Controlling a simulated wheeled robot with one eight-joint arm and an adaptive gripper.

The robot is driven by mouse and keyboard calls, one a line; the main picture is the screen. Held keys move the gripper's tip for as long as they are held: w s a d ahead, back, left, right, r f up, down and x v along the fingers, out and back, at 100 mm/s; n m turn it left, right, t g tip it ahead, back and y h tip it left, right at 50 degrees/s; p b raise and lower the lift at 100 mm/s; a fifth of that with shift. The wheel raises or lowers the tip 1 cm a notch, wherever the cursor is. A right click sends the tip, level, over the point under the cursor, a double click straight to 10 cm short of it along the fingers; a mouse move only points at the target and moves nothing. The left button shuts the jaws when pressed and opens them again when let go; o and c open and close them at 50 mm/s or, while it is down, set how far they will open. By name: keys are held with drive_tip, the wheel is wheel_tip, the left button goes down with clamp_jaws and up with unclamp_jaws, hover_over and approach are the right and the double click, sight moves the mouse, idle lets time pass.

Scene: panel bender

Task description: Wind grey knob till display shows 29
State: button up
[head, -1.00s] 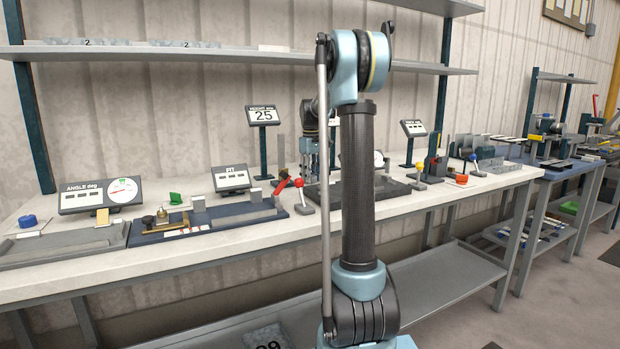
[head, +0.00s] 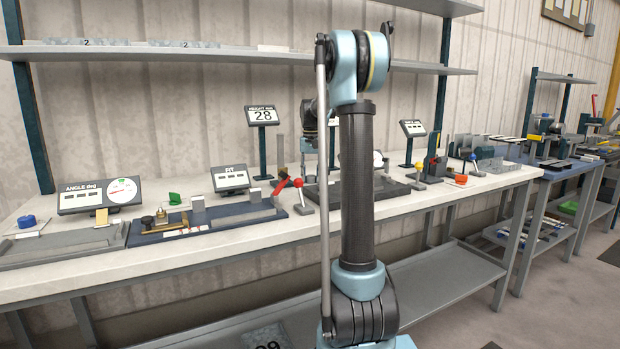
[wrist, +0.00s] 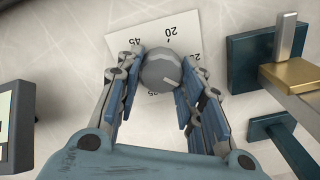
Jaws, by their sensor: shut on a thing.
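The grey knob (wrist: 160,70) is round with a light pointer line on its top, in the wrist view. It sits on a white dial card (wrist: 172,32) printed with numbers such as 20 and 45; the pointer aims to the lower right. My gripper (wrist: 160,80) is shut on the knob, one finger on each side, hiding part of the card. In the head view, the height display (head: 262,115) reads 28. There my arm hides the knob and most of my gripper.
A brass and dark blue fixture (wrist: 290,75) stands close to the right of my gripper in the wrist view. A dark-framed display (wrist: 15,125) is at its left edge. In the head view, a red-handled lever (head: 283,184) and an angle display (head: 98,195) stand on the bench.

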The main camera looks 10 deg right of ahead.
drive_tip(key=shift+m, duration=0.4)
drive_tip(key=o, duration=1.1)
drive_tip(key=shift+c, duration=0.2)
drive_tip(key=shift+r, duration=0.15)
wheel_tip(320, 180, up, 12)
drive_tip(key=shift+w+f, duration=0.1)
drive_tip(key=shift+f, duration=0.1)
